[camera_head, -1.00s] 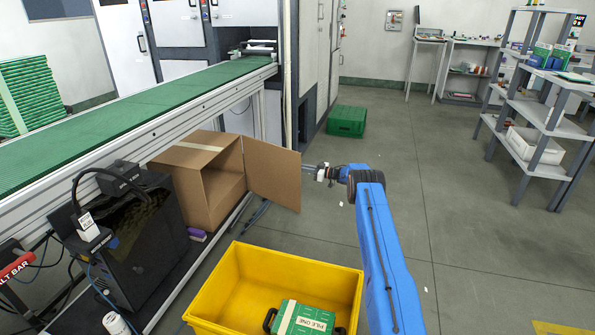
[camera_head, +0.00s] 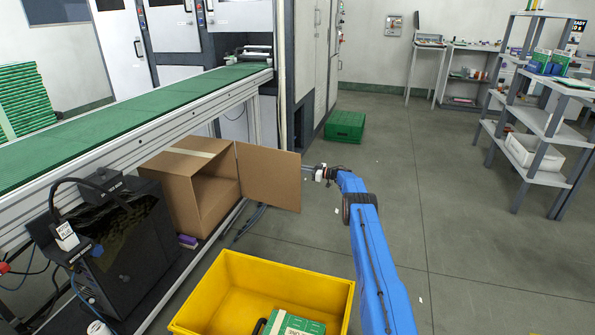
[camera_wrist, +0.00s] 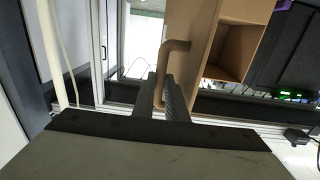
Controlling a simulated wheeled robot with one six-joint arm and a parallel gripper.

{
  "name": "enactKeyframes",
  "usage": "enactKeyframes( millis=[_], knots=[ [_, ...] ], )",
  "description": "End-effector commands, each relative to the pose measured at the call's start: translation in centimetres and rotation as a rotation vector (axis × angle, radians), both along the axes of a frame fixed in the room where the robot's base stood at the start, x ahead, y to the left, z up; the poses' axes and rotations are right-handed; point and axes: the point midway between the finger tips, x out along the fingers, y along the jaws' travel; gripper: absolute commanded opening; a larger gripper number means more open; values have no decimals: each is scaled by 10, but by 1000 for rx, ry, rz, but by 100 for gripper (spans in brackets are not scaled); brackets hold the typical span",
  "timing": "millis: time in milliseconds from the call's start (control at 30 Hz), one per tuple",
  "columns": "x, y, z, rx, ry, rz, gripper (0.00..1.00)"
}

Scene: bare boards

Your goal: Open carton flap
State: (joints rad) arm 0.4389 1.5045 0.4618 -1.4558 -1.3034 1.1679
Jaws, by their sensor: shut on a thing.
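The brown cardboard carton (camera_head: 187,198) lies on a low shelf under the conveyor, its opening facing right. Its flap (camera_head: 268,178) stands swung out to the right, so the inside shows. My gripper (camera_head: 312,172) is at the flap's outer edge in the head view. In the wrist view, my gripper (camera_wrist: 166,92) is shut on a copper-brown bar handle (camera_wrist: 166,56) fixed to the flap (camera_wrist: 190,45). The carton's open inside (camera_wrist: 234,52) shows to the right of the flap there.
A yellow bin (camera_head: 232,282) with a green case (camera_head: 292,323) stands in front. A black machine (camera_head: 125,250) sits left of the carton. The green conveyor (camera_head: 120,112) runs above. A green crate (camera_head: 345,126) stands behind on the floor. Floor to the right is open.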

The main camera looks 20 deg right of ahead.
Motion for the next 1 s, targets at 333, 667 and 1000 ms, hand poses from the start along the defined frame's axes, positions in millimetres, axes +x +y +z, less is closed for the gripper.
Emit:
enactKeyframes(
  millis=[333,667,1000],
  knots=[
    [1,1,1,-1,-2,1,0],
    [0,0,0,-1,-1,0,31],
    [-15,-18,1,1,1,-1,31]
  ],
)
